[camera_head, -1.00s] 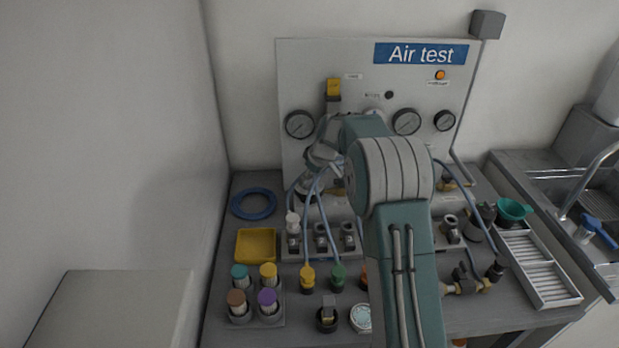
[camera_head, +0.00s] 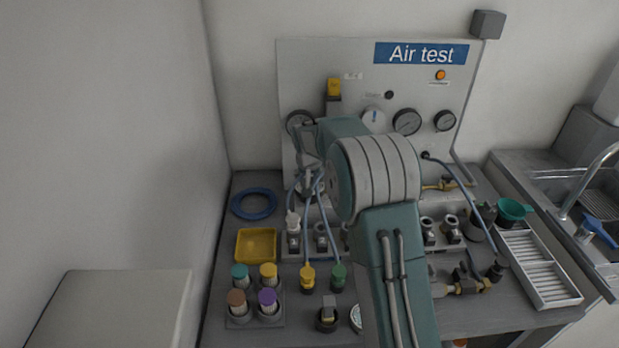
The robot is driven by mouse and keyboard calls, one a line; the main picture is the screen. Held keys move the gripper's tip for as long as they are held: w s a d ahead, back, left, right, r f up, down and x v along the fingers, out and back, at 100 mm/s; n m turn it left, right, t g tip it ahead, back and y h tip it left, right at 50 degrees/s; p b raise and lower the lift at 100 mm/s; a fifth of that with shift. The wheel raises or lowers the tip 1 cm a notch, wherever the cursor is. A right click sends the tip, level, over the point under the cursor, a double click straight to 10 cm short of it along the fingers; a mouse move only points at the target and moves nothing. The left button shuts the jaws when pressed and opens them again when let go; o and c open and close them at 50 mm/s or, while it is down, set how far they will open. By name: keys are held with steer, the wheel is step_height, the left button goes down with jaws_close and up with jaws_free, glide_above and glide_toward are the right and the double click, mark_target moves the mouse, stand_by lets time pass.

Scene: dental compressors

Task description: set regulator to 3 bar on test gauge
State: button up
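An upright panel (camera_head: 300,70) with an "Air test" sign (camera_head: 421,54) stands at the back of the bench. It carries round gauges: one at the left (camera_head: 297,121), partly covered by my arm, and two at the right (camera_head: 407,121) (camera_head: 445,120). A pale dial with a blue mark (camera_head: 374,118) sits between them. Needle readings are too small to read. My gripper (camera_head: 311,187) is low in front of the panel's left part, above the bench fittings; its fingers are unclear.
A blue hose coil (camera_head: 254,203), yellow tray (camera_head: 256,245) and capped bottles (camera_head: 268,300) are on the left. Valve fittings and blue hoses (camera_head: 325,225) lie below my gripper. A ribbed white tray (camera_head: 538,267), green funnel (camera_head: 513,210) and sink (camera_head: 590,190) are right.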

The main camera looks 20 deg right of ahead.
steer(key=m+h, duration=0.1)
steer(key=m, duration=0.2)
steer(key=m+g+h, duration=0.1)
steer(key=m, duration=0.2)
steer(key=shift+a+f+m, duration=0.15)
steer(key=shift+f+m, duration=0.05)
steer(key=shift+m, duration=0.1)
steer(key=m+g, duration=0.1)
steer(key=m, duration=0.2)
steer(key=m+g+h, duration=0.1)
steer(key=m, duration=0.2)
steer(key=shift+g, duration=0.3)
steer(key=shift+m, duration=0.3)
steer(key=o, duration=1)
steer(key=shift+w+a, duration=0.1)
steer(key=shift+w, duration=0.05)
steer(key=shift+r, duration=0.25)
